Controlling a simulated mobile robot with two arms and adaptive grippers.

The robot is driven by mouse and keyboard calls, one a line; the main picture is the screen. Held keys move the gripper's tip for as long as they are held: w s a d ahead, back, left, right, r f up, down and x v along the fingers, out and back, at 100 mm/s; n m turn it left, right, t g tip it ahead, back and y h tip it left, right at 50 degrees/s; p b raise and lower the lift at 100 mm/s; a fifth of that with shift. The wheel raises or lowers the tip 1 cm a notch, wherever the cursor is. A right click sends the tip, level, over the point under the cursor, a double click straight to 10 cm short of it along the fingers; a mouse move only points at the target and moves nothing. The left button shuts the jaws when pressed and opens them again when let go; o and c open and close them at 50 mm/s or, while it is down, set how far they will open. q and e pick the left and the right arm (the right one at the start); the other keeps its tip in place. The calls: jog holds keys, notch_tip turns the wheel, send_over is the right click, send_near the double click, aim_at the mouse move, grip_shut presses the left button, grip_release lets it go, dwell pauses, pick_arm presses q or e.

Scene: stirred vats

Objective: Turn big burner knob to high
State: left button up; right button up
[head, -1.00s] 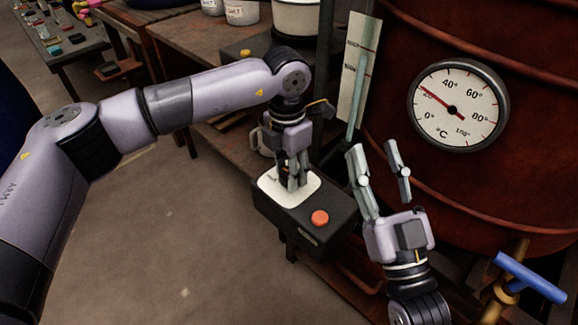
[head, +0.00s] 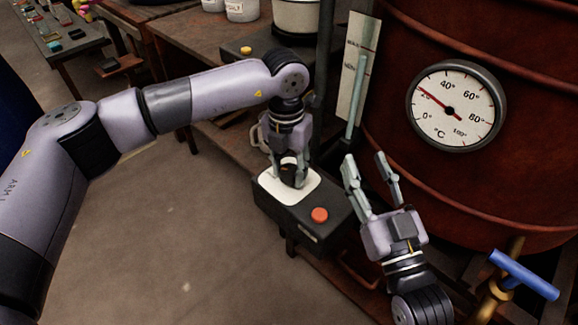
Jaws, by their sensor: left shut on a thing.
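The markings around the knob cannot be read. My right gripper (head: 369,168) is open and empty, pointing up, to the right of the box and in front of the red vat (head: 540,190).
A red button (head: 319,215) is on the box. A dial thermometer (head: 457,106) is on the vat, its needle near 20°. A blue-handled valve (head: 523,274) is at lower right. A pot (head: 298,17) stands on the bench behind. The floor at left is clear.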

aim_at(287, 169)
pick_arm(q)
jog(key=o, duration=1.1)
jog(key=shift+o, duration=0.2)
notch_tip(287, 169, up, 12)
jog(key=shift+a, duration=0.2)
